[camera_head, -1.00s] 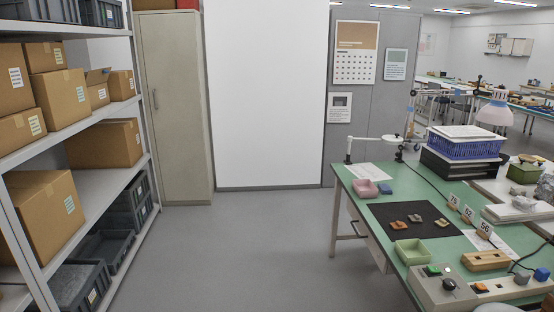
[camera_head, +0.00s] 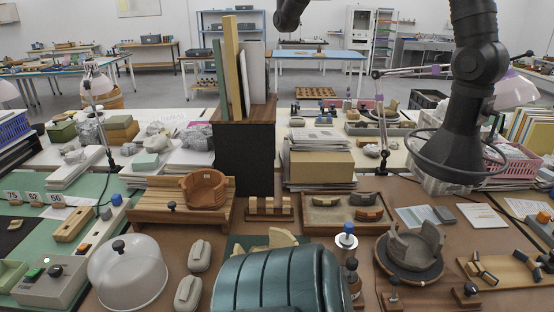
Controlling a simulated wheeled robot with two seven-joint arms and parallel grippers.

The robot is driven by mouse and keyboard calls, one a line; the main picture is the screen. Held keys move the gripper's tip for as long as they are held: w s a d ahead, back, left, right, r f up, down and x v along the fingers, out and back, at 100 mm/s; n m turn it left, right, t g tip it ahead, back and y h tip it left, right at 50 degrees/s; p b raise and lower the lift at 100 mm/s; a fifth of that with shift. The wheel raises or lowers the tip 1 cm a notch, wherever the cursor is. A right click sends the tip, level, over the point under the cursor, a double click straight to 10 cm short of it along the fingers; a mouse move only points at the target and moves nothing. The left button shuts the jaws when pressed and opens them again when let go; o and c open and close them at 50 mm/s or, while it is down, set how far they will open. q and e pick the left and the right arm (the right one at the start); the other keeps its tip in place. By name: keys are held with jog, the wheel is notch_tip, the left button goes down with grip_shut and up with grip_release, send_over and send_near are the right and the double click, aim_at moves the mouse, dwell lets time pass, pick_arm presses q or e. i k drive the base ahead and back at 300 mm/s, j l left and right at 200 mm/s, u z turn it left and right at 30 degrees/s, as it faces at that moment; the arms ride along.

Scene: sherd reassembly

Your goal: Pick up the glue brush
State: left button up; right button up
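A small upright item with a blue top and white collar (camera_head: 346,236) stands on the brown bench right of centre, just behind a dark bottle-like item (camera_head: 352,272). I cannot tell whether the blue-topped item is the glue brush or its pot; no brush shows clearly. Neither of my grippers shows. A large dark jointed arm form hangs at the upper right and hides part of the back bench; no fingers are visible on it.
A sherd vessel (camera_head: 408,250) sits on a round stand at right. A tray of sherds (camera_head: 348,212) lies mid-bench. A large teal ribbed form (camera_head: 275,280) blocks the front centre.

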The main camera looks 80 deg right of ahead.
aim_at(352, 262)
jog(key=z, duration=3.25)
